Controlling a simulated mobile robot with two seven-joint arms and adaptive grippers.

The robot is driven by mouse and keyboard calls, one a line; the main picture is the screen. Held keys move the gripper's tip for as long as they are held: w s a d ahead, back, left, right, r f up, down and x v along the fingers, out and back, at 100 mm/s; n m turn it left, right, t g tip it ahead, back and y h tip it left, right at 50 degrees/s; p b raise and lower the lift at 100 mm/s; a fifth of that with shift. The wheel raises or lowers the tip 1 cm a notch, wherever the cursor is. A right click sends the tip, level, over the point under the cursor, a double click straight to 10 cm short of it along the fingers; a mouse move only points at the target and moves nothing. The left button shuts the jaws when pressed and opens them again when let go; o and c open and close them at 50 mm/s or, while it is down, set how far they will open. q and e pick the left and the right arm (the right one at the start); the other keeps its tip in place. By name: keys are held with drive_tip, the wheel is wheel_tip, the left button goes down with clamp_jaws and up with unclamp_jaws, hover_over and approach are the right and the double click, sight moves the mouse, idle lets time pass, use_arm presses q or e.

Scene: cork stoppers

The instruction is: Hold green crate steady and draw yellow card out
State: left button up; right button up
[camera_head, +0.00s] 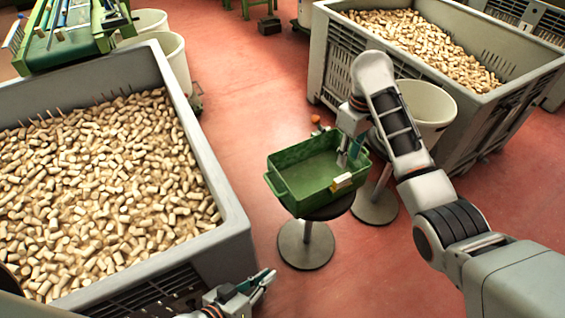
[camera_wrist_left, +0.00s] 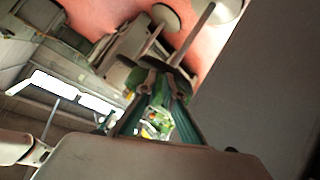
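The green crate (camera_head: 290,190) sits on a small round black stool in the middle of the head view. A small pale card with a yellow edge (camera_head: 342,183) shows at the crate's near right rim. My right gripper (camera_head: 349,154) points down at the crate's right side, its fingertips at or just inside the wall; whether they grip anything cannot be told. My left gripper (camera_head: 264,279) is low in the head view, in front of the left bin and apart from the crate. Its teal fingers also show in the left wrist view (camera_wrist_left: 160,88), with a gap between them and nothing held.
A large grey bin (camera_head: 205,175) full of corks fills the left; another cork bin (camera_head: 480,110) stands at back right. A white bucket (camera_head: 428,110) and a second stool (camera_head: 376,205) are beside my right arm.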

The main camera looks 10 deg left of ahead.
use_arm(q)
drive_tip(key=w+d+r+m+g+h, duration=0.2)
drive_tip(key=w+d+r+m+g, duration=0.15)
drive_tip(key=w+d, duration=0.35)
drive_tip(key=w+d+r+m+g+h, duration=0.2)
drive_tip(key=w+d+r+m, duration=0.3)
drive_tip(key=w+d, duration=0.25)
wheel_tip(320, 180, up, 3)
drive_tip(key=m+g+y, duration=0.5)
drive_tip(key=m+y, duration=0.5)
drive_tip(key=m, duration=0.9)
hover_over(281, 187)
drive_tip(key=shift+w+d+n+t, duration=0.1)
drive_tip(key=shift+d+n+t, duration=0.05)
drive_tip(key=shift+n+t, duration=0.1)
drive_tip(key=shift+f+y, duration=0.3)
drive_tip(key=shift+f, duration=0.1)
wheel_tip(281, 187, down, 11)
drive_tip(key=shift+r, duration=0.1)
